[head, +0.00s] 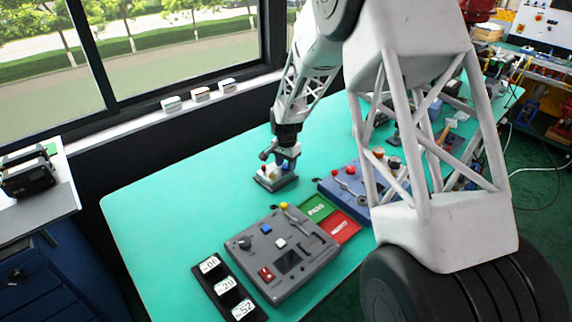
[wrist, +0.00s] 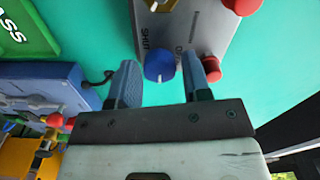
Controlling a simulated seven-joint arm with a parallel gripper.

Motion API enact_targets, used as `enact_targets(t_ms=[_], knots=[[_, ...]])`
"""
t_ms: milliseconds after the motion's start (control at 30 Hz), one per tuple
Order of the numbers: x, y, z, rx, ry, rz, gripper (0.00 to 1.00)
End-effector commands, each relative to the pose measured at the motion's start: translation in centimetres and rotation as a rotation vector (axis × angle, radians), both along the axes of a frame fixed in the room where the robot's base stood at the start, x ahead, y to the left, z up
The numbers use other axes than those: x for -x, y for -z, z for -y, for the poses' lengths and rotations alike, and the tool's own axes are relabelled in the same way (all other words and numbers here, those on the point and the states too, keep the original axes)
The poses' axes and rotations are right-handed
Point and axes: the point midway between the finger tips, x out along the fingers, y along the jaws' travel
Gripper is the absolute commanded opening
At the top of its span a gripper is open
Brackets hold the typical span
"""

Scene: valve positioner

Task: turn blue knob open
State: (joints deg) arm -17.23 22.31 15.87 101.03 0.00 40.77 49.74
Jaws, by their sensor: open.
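The blue knob (wrist: 160,66) sits on a grey valve box (wrist: 178,28) in the wrist view, beside printed lettering that reads SHUT and a second, partly hidden word. My gripper (wrist: 159,72) is open, with one finger on each side of the knob. I cannot tell whether either finger touches it. In the head view my gripper (head: 284,156) is over the small grey box (head: 276,183) on the green table, and the knob shows only as a small blue patch (head: 289,166).
Red knobs (wrist: 208,68) are close to my right finger in the wrist view. The table's left part is clear.

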Motion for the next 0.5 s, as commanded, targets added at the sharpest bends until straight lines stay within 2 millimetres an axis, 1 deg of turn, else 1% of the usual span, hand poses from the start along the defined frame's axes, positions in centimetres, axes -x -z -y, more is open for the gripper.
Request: enact_targets(t_ms=[333, 367, 500], knots=[[0.01, 0.3, 0.0, 0.0, 0.0, 0.0, 0.44], [0.01, 0.3, 0.0, 0.0, 0.0, 0.0, 0.41], [0.01, 0.29, 0.0, 0.0, 0.0, 0.0, 0.2]])
